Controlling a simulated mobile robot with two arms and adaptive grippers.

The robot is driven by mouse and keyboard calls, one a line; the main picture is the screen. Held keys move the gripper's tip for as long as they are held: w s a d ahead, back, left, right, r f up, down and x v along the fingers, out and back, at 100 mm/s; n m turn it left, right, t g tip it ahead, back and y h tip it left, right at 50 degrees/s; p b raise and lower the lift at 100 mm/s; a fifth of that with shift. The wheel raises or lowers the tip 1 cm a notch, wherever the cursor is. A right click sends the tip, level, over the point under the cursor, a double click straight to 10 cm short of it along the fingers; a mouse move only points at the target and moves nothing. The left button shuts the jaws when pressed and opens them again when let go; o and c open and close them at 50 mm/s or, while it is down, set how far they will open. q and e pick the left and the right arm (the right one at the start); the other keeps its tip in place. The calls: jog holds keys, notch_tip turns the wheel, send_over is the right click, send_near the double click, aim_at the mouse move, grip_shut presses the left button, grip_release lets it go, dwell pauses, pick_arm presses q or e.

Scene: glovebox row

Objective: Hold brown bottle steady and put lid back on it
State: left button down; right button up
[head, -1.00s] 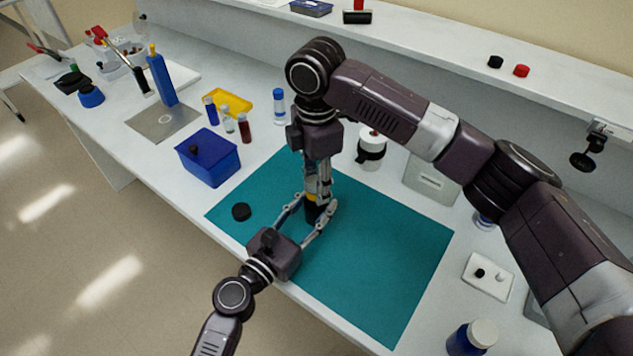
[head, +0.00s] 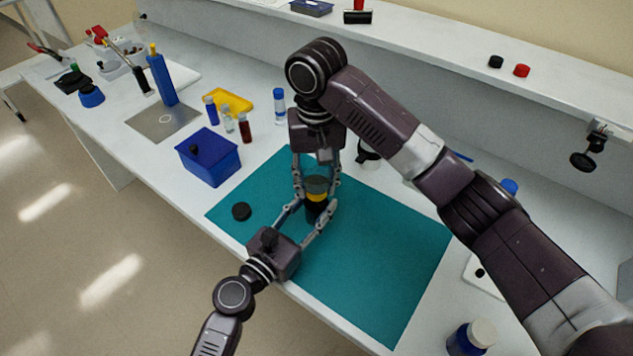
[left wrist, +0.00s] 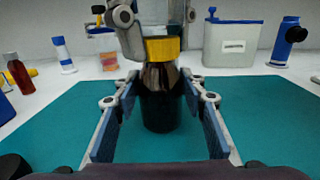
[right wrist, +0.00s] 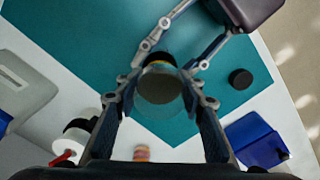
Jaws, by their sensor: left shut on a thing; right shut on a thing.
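The brown bottle (head: 314,212) stands upright on the teal mat (head: 385,255); it looks nearly black in the left wrist view (left wrist: 161,106). My left gripper (head: 313,206) is shut on its body from the near side. The lid's top faces the camera in the right wrist view (right wrist: 160,88). A yellow band (left wrist: 162,48) shows between lid and dark shoulder. I cannot tell whether the lid is seated.
A loose black cap (head: 241,211) lies on the mat to the left. A blue bin (head: 209,165) stands beyond it, with several small vials nearby. A blue bottle with a white cap (head: 472,338) is at the lower right. The mat's right part is clear.

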jog(key=shift+m, duration=0.4)
jog(key=o, duration=1.4)
notch_tip(320, 180, up, 12)
jog(key=shift+f, duration=0.1)
pick_arm(q)
jog(key=c, duration=1.1)
grip_release()
jog(key=shift+c, duration=0.2)
